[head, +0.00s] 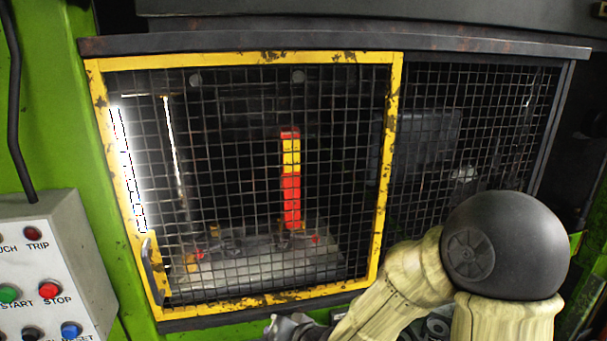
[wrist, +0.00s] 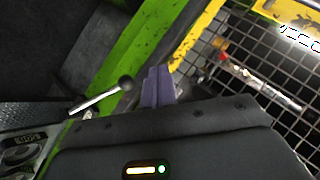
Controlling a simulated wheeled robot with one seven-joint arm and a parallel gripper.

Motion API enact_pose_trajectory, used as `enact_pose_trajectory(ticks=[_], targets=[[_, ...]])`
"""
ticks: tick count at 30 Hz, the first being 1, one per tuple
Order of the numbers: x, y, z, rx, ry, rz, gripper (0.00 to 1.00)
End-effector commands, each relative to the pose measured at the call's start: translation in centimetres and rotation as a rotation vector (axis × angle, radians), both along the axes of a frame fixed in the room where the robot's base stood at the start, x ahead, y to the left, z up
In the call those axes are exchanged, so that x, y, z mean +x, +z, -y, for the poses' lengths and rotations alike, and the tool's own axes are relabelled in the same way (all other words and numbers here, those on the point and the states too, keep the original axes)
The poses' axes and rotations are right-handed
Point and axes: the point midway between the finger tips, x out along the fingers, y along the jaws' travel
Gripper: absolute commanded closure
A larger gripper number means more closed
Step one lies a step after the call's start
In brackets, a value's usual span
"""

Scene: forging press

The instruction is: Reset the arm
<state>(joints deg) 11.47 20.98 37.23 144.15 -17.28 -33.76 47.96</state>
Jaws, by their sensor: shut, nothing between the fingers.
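My gripper (wrist: 158,88) shows in the wrist view as two purple fingers, shut together with nothing between them. It points toward the green frame edge and the mesh guard. In the head view my arm (head: 395,290) reaches in from the lower right. Its wrist end shows at the bottom edge, in front of the yellow-framed mesh door, and the fingertips cannot be made out there. A lever with a black ball knob (wrist: 125,83) is just left of the fingers in the wrist view, and the fingers look apart from it.
The yellow-framed mesh door (head: 250,58) looks closed, with a handle (head: 152,270) at its lower left. A red and yellow block (head: 291,185) stands behind the mesh. A grey control box (head: 50,240) with several buttons is at left, beside the green press frame (head: 60,110).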

Motion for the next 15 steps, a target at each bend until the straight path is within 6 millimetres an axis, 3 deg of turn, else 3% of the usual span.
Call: enact_pose_trajectory(ticks=[1, 5, 9, 15], targets=[[0.1, -0.7, 2.3, -0.112, -0.011, -0.002, 1.0], [-0.8, -2.1, 8.4, -0.374, -0.021, -0.053, 1.0], [-3.0, -2.3, 14.4, -0.587, -0.013, -0.152, 1.0], [-7.8, -1.5, 20.3, -0.737, 0.046, -0.326, 1.0]])
